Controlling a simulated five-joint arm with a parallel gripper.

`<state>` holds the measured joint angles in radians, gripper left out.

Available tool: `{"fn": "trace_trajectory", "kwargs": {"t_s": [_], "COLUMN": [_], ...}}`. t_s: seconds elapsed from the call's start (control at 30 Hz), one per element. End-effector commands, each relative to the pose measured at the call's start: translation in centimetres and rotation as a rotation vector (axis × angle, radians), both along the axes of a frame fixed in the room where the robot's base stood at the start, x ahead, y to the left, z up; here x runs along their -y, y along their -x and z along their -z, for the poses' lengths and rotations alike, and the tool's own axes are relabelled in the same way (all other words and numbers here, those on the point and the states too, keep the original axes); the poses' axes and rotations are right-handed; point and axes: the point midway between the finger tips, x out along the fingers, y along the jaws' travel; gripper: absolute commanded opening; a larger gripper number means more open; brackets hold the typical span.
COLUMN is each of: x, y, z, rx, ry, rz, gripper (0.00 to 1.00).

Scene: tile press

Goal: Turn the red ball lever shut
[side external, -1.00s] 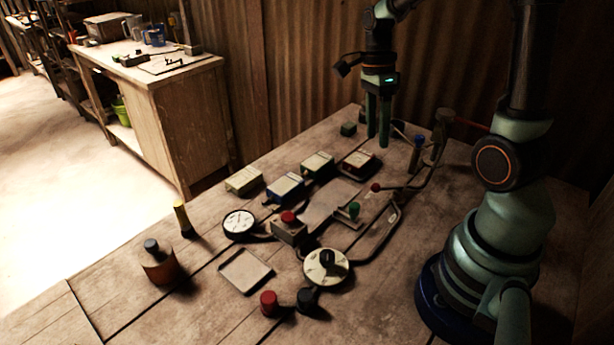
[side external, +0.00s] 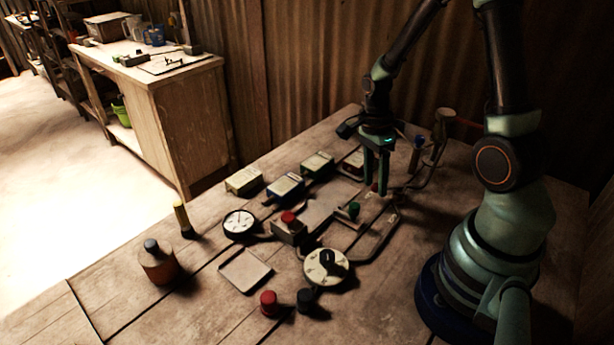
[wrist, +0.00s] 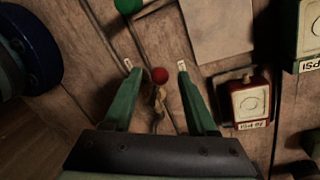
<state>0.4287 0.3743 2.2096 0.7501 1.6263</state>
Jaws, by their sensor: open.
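The red ball (wrist: 160,75) of the lever shows in the wrist view between the two fingers, near their tips. In the side view the fingers partly hide the red ball. In the wrist view there is a gap between the ball and each finger (wrist: 155,67); I cannot tell whether the tips are down at ball height.
A green-topped lever (side external: 353,209) stands just left of my gripper. A small red-sided box (wrist: 250,101) is close by, with other boxes (side external: 286,187) along the back. Pipes, a dial (side external: 326,267), a gauge (side external: 239,223) and a tray (side external: 246,271) lie nearer the front.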

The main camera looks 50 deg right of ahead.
Motion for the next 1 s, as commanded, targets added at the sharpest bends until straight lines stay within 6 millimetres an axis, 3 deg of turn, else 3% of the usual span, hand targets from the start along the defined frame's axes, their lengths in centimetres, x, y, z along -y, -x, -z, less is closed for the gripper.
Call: {"fn": "trace_trajectory", "kwargs": {"t_s": [0.27, 0.3, 0.43, 0.47, 1.0], "x": [-0.03, -0.03, -0.02, -0.02, 0.01], "y": [0.06, 0.06, 0.05, 0.05, 0.01], "z": [0.22, 0.22, 0.2, 0.2, 0.16], "rx": [0.0, 0.0, 0.0, 0.0, 0.001], "ry": [0.0, 0.0, 0.0, 0.0, 0.001], "rz": [0.0, 0.0, 0.0, 0.0, 0.001], "gripper": [0.58, 0.54, 0.04, 0.0, 0.0]}}
